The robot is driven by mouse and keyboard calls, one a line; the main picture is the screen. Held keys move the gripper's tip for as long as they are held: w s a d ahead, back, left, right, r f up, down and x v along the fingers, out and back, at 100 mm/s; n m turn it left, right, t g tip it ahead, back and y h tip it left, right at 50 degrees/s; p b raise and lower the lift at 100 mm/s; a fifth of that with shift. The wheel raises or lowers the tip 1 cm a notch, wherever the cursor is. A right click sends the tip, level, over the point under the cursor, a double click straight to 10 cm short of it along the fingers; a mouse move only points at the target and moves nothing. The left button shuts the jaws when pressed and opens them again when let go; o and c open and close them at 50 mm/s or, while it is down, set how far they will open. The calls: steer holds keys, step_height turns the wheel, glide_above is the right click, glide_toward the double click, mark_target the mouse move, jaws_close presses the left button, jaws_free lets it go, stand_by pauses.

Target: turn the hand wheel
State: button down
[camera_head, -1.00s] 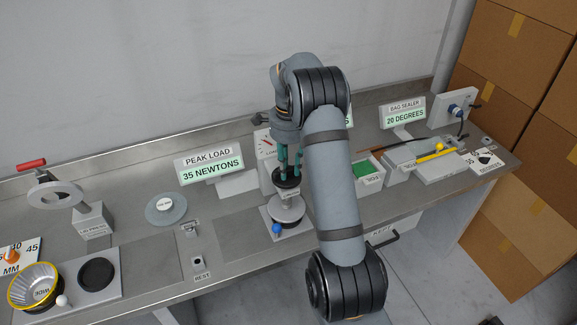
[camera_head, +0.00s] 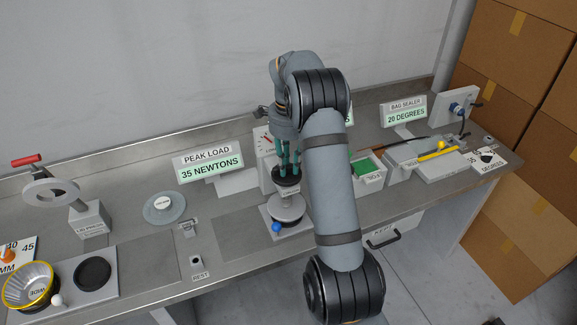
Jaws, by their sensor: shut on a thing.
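The hand wheel (camera_head: 286,184) is a dark round disc on top of a small press. The press stands on a light plate at the middle of the bench, with a pale round platen (camera_head: 286,207) below the wheel and a blue ball knob (camera_head: 276,227) at its front. My gripper (camera_head: 287,168) points straight down with its teal fingers at the wheel, shut on it. My arm hides part of what lies to the right of the press. The peak load display (camera_head: 209,168) behind it reads 35 NEWTONS.
A lid press (camera_head: 89,217) with a red handle and a yellow-rimmed bowl (camera_head: 29,287) are at left. A bag sealer display (camera_head: 404,112) and tray are at right.

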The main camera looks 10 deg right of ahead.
mark_target(288, 167)
steer(key=c, duration=1.5)
jaws_free()
steer(key=shift+c, duration=0.2)
step_height(288, 167, up, 12)
step_height(288, 167, down, 11)
steer(key=shift+f, duration=0.2)
steer(key=shift+f+p, duration=0.2)
steer(key=shift+p, duration=0.15)
steer(key=shift+r+n+p, duration=0.1)
steer(key=shift+n+p, duration=0.3)
steer(key=shift+n, duration=0.5)
